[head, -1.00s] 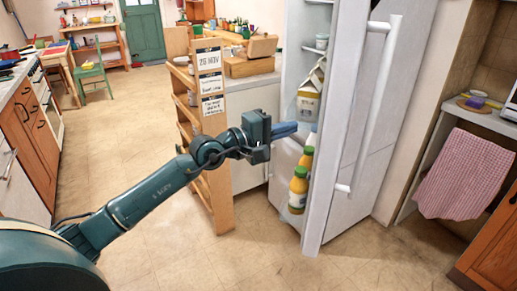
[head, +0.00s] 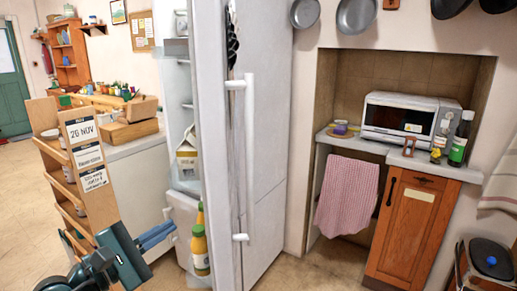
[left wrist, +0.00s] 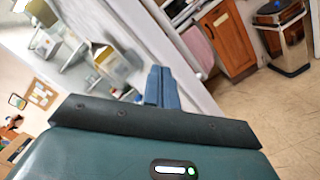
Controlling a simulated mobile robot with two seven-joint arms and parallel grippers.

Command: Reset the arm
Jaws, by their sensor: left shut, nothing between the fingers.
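My left gripper (head: 157,236) is at the lower left of the head view, its blue fingers together with nothing between them. It is in front of the partly open fridge, left of the door (head: 220,140). In the left wrist view the shut fingers (left wrist: 161,87) point towards the fridge's opening and door edge. Juice bottles (head: 200,250) with yellow contents stand in the fridge door, to the right of the fingertips. A carton (head: 187,160) stands on a shelf inside. My right gripper shows in neither view.
A wooden rack (head: 88,165) with paper notes stands close to my left arm. A microwave (head: 410,117) is on the counter at right, with a checked towel (head: 346,195) hanging below. A bin (head: 487,262) stands at the lower right. Some floor is clear before the fridge.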

